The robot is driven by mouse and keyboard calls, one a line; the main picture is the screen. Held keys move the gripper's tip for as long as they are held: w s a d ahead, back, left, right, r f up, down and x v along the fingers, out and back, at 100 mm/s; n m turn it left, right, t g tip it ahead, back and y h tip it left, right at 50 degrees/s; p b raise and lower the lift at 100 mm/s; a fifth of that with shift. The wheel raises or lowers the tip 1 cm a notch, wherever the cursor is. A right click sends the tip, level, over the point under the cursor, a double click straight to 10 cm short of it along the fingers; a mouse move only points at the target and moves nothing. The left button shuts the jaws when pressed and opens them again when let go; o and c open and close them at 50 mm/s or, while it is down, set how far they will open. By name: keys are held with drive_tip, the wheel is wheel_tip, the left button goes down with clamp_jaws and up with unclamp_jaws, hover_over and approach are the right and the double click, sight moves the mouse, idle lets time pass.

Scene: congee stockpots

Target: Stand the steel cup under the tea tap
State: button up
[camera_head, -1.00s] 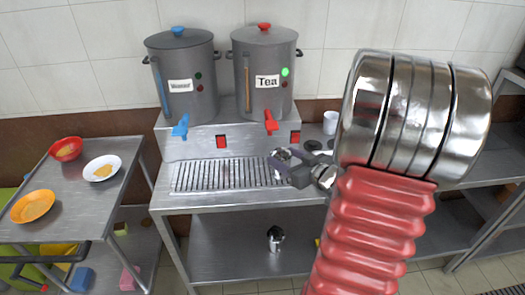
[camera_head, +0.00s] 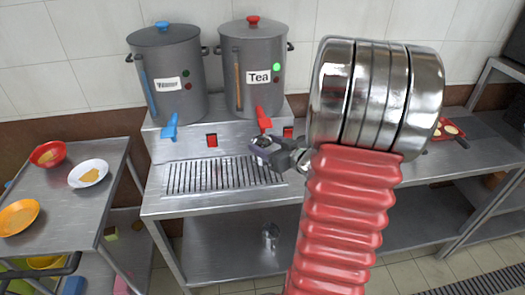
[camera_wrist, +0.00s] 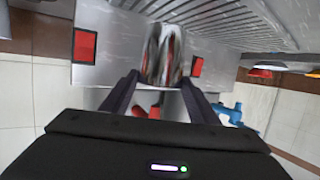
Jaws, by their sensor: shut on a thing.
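My gripper (camera_head: 272,155) is shut on a shiny steel cup (camera_wrist: 164,52), which sits between its two fingers in the wrist view. In the head view the cup (camera_head: 263,142) shows small, partly covered by the fingers. The grey tea pot (camera_head: 256,92) has a "Tea" label and a red tap (camera_head: 263,118). The cup appears just below this tap in the head view, above the back part of the slotted drip grate (camera_head: 222,177). Whether it touches the grate is unclear. A red part, probably the tap (camera_wrist: 140,110), shows between the fingers in the wrist view.
The water pot (camera_head: 167,80) with a blue tap (camera_head: 170,127) stands left of the tea pot. Another steel vessel (camera_head: 271,236) stands on the lower shelf. A side table (camera_head: 62,205) at left holds bowls and a plate. My arm covers the counter's middle right.

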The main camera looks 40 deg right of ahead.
sight(266, 164)
drive_tip(key=shift+s+d+f, duration=0.25)
drive_tip(key=shift+s+f, duration=0.15)
drive_tip(key=shift+f, duration=0.1)
drive_tip(key=shift+w+a+f, duration=0.15)
drive_tip(key=shift+f, duration=0.45)
drive_tip(key=shift+w+a+f, duration=0.1)
drive_tip(key=shift+f, duration=0.5)
drive_tip(key=shift+s, duration=0.1)
drive_tip(key=o, duration=1.4)
drive_tip(key=shift+f, duration=0.1)
drive_tip(key=shift+c, duration=0.2)
drive_tip(key=shift+s+r, duration=0.3)
drive_tip(key=shift+s, duration=0.2)
drive_tip(key=v, duration=1.1)
drive_tip(key=shift+w, duration=0.1)
